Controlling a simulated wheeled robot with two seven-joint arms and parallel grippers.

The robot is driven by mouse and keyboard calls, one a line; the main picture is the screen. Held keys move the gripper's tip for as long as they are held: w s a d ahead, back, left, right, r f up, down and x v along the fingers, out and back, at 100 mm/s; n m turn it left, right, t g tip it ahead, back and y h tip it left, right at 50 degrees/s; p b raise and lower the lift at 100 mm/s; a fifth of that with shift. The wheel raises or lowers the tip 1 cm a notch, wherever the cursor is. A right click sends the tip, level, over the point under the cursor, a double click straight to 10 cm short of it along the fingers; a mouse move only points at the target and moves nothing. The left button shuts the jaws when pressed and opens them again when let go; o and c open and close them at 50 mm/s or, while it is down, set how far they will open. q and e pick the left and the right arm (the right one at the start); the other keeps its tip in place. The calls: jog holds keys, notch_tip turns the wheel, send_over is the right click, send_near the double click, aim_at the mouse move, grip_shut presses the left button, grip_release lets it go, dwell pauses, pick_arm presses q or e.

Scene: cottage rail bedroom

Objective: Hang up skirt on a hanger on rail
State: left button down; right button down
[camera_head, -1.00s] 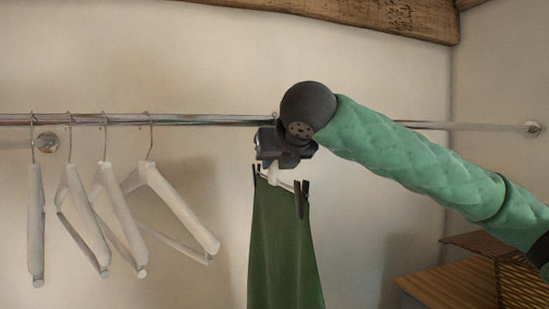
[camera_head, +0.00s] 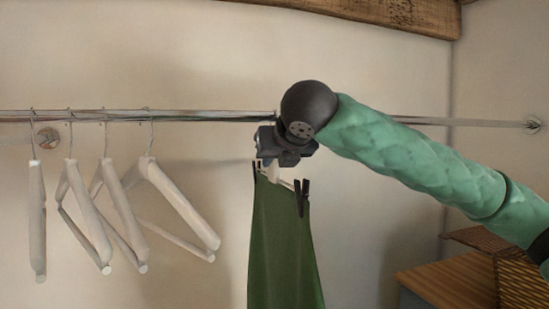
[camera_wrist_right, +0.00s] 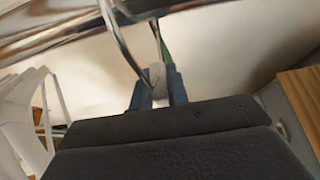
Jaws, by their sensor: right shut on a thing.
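A dark green skirt (camera_head: 281,245) hangs by black clips from a pale hanger (camera_head: 285,181) below the rail (camera_head: 215,116). My right gripper (camera_head: 270,160) is shut on this hanger's neck, just under the rail. In the right wrist view, the fingertips (camera_wrist_right: 159,86) pinch the pale neck. The metal hook (camera_wrist_right: 118,45) rises from it and crosses the rail (camera_wrist_right: 175,8); its top is cut off, so I cannot tell whether it sits over the rail. In the head view the hook is hidden behind my gripper. My left gripper is not in view.
Several empty white hangers (camera_head: 183,205) hang on the left part of the rail. The rail right of my arm is bare up to its wall mount (camera_head: 533,125). A wooden-topped piece with a wicker side (camera_head: 450,284) stands at the lower right. A wooden beam (camera_head: 385,14) runs above.

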jog(key=c, duration=1.8)
grip_release()
jog(key=shift+f, duration=0.2)
jog(key=o, duration=0.4)
jog(key=shift+o, duration=0.6)
jog(key=shift+s+r+b, duration=0.1)
jog(key=shift+s+b, duration=0.1)
jog(key=shift+b, duration=0.1)
jog(key=shift+b+v, duration=0.5)
jog(key=shift+v, duration=0.4)
jog(key=b+v, duration=0.2)
jog(key=v, duration=0.2)
jog(key=shift+s+d, duration=0.1)
jog(key=shift+s+d+r, duration=0.15)
jog(key=shift+s+r, duration=0.3)
jog(key=shift+s, duration=0.05)
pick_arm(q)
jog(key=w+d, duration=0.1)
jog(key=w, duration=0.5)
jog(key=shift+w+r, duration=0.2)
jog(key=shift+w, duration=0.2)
